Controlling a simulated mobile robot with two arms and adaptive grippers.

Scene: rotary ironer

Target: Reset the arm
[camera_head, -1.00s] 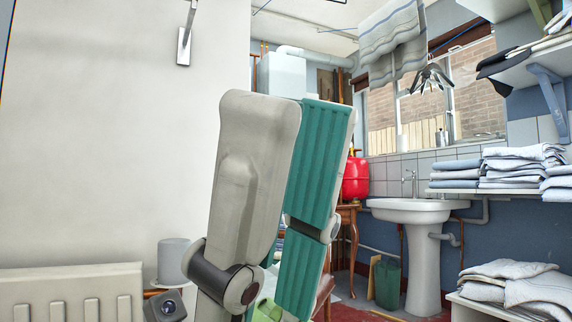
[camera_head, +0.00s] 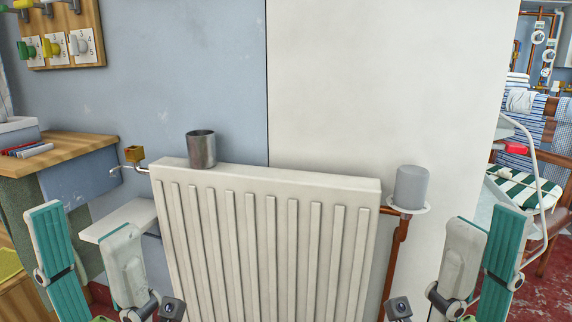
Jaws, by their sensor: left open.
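My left arm (camera_head: 124,262) stands folded at the lower left, with a pale link and a teal-panelled link. The dark end of my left gripper (camera_head: 172,309) shows at the bottom edge, in front of the radiator's left end; it is open, with its fingertips cut off by the frame. My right arm (camera_head: 462,262) stands folded in much the same way at the lower right. A dark part of my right gripper (camera_head: 398,309) shows at the bottom edge; its jaws are hidden below the frame. I see nothing held.
A white radiator (camera_head: 265,235) stands close in front, with a metal cup (camera_head: 201,149) on top. A grey cylinder (camera_head: 411,187) sits on a small round holder at its right. A wooden counter (camera_head: 62,152) is at left. A rack with striped cloth (camera_head: 520,190) is at right.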

